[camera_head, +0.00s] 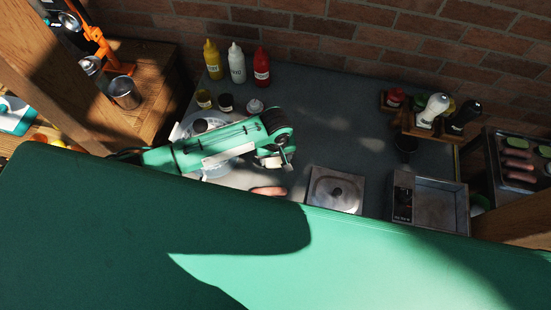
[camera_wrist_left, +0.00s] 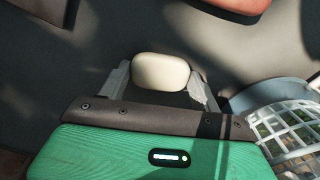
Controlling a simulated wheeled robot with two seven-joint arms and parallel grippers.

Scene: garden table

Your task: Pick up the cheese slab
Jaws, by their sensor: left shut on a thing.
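The cheese slab (camera_wrist_left: 161,72) is a pale cream, rounded block in the left wrist view. It sits between the two fingers of my left gripper (camera_wrist_left: 162,82), which is shut on it. In the head view my left gripper (camera_head: 288,158) is over the grey worktop, its arm coming in from the left. I cannot make out the slab clearly there. My right gripper is in neither view.
A reddish-brown piece (camera_head: 268,190) lies near the gripper. A pale basket-like container (camera_wrist_left: 290,130) is beside it. A square metal lidded unit (camera_head: 335,190) and a metal tray (camera_head: 440,200) stand to the right. Sauce bottles (camera_head: 237,62) line the back.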

